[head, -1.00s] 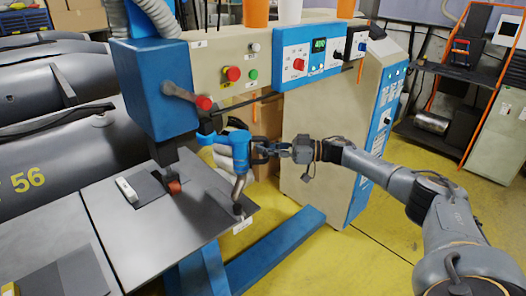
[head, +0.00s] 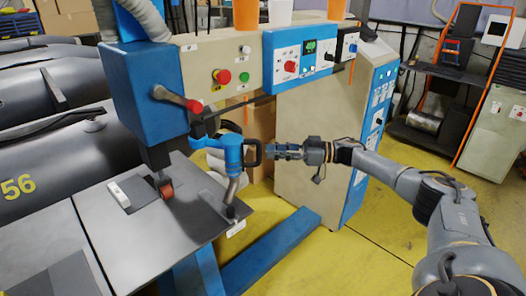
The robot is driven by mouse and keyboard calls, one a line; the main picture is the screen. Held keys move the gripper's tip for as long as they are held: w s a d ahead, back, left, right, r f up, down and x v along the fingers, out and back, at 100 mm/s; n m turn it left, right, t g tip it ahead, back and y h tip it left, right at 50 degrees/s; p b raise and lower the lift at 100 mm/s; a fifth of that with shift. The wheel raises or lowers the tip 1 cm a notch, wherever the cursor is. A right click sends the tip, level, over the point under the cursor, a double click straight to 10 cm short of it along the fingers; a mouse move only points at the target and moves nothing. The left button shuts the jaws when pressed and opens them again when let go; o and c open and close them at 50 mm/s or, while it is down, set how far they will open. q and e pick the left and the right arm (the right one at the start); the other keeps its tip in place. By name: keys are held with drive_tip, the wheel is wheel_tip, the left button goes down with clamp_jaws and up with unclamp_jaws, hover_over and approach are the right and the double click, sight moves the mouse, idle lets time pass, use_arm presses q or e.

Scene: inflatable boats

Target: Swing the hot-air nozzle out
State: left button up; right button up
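My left gripper is not in view.
A red-knobbed lever (head: 192,105) juts from the machine head above the nozzle. A roller (head: 165,188) stands over the table near a white block (head: 119,194). A cream cabinet (head: 315,150) stands behind my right gripper. Yellow floor (head: 330,265) is open at front right.

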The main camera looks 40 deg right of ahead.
drive_tip(key=v, duration=0.8)
